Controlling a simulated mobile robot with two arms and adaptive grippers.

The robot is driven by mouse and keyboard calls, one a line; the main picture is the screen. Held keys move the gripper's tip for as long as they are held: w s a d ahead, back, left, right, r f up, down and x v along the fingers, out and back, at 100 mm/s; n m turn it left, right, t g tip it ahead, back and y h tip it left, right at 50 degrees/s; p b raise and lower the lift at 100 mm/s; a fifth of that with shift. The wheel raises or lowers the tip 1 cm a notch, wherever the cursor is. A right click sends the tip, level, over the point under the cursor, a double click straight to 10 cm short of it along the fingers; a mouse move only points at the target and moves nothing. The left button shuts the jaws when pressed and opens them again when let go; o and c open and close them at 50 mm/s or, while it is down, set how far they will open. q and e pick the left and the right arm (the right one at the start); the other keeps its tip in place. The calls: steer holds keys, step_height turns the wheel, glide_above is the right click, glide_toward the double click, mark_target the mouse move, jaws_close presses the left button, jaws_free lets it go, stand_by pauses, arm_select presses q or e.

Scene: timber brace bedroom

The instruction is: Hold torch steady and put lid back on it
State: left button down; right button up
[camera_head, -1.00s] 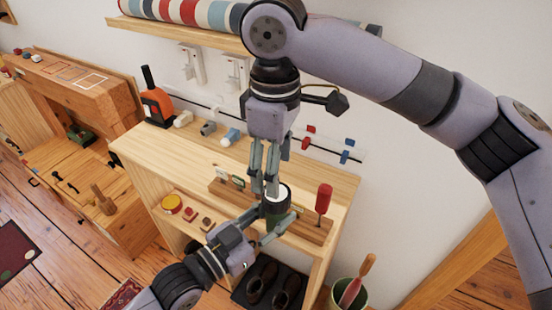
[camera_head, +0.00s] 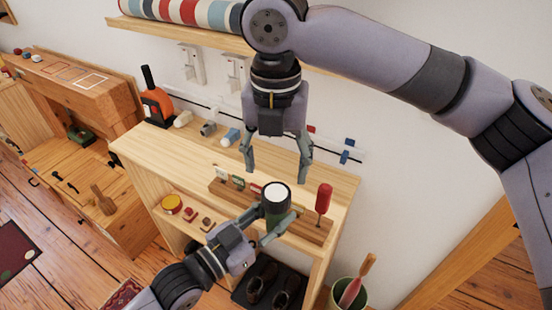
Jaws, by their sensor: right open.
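The torch (camera_head: 273,211) is a dark green cylinder, upright above the front of the wooden shelf unit. Its top is a white disc (camera_head: 278,194) with a dark rim; I cannot tell whether this is the separate lid or how it is seated. My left gripper (camera_head: 266,226) comes in from below with its fingers around the torch, shut on it. My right gripper (camera_head: 277,173) is open and empty, pointing down just above and behind the torch, its fingers spread wide. No loose lid shows elsewhere.
A wooden rack (camera_head: 300,228) with a red-handled screwdriver (camera_head: 323,198) stands close to the torch's right. An orange tool (camera_head: 157,105) and several small blocks stand at the unit's back left. Shoes (camera_head: 262,281) lie below. The unit's top is mostly clear.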

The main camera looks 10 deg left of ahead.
mark_target(276, 193)
stand_by(0.4)
steer(key=shift+f, duration=4.05)
